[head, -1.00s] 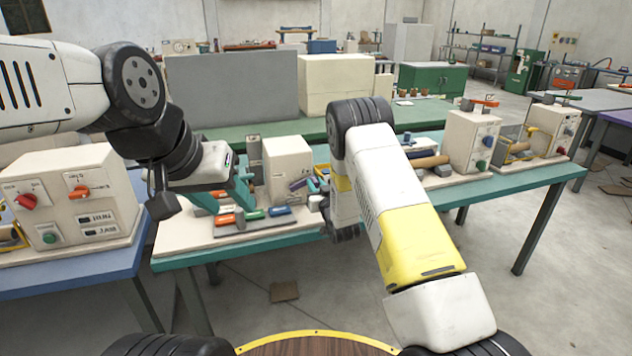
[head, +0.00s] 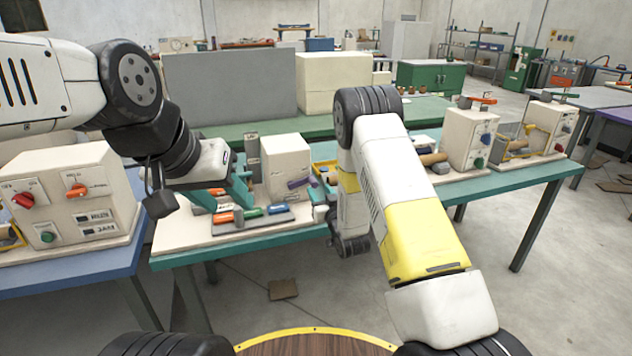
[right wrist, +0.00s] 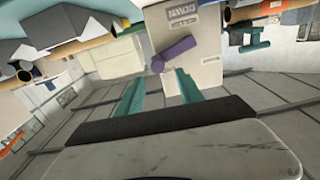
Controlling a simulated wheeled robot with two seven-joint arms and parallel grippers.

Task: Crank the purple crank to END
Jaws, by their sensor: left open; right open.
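The purple crank (head: 300,183) sticks out from the side of a cream winder box (head: 285,160) on the teal-edged table. In the right wrist view the purple crank (right wrist: 172,55) lies just beyond my right fingertips, with the box (right wrist: 190,25) behind it. My right gripper (right wrist: 160,90) is open, with nothing visible between its teal fingers. In the head view it is largely hidden by my right arm. My left gripper (head: 224,194) is open near the left side of the box, above the tool tray. I cannot read any END mark.
A dark tray (head: 258,221) with several coloured-handled tools lies in front of the box. A control box (head: 65,195) with red and orange knobs stands at left. Another cream machine (head: 468,138) stands at right. The table's front edge (head: 400,205) is near my right arm.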

